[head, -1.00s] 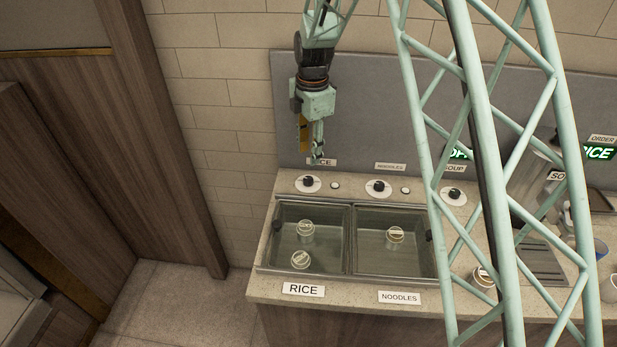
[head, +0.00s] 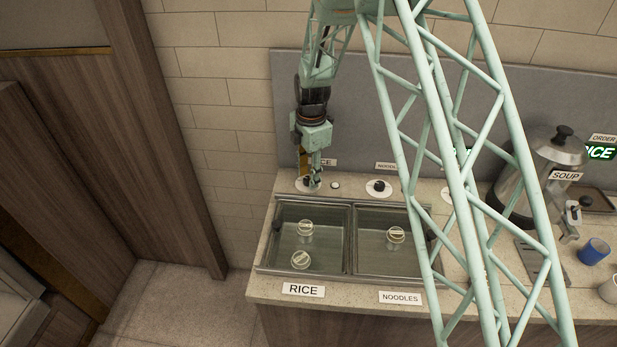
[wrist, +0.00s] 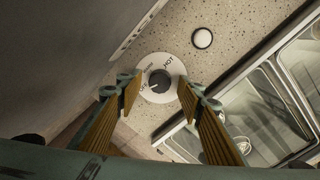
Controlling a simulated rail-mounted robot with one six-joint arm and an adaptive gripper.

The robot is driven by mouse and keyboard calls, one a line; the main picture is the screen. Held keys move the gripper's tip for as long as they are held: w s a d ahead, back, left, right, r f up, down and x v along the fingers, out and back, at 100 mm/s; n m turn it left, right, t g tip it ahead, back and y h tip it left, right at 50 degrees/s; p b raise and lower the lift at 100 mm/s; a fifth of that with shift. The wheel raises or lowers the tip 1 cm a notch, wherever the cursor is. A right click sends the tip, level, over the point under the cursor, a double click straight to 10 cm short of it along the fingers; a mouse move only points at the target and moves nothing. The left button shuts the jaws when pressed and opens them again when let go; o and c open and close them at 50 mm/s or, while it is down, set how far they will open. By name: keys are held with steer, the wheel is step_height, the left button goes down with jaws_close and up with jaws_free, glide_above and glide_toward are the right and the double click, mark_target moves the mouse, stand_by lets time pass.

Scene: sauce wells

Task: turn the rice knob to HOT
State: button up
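The rice knob (wrist: 159,81) is a black knob on a round white dial (wrist: 156,94) with printed words. HOT is readable at its upper right in the wrist view; where the knob points is too small to tell. My gripper (wrist: 160,88) is open, its two fingers on either side of the knob with gaps to it. In the head view my gripper (head: 310,180) points down over the rice dial (head: 304,188) and hides most of it. The RICE plate (head: 303,289) is on the counter's front.
The rice well (head: 284,215) and noodles well (head: 368,215) lie in front of the knobs. A small white button (wrist: 202,38) sits beside the dial. The noodles knob (head: 379,185) is to the right, and the grey backsplash (head: 290,120) stands close behind.

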steer(key=shift+f, duration=0.25)
steer(key=c, duration=0.9)
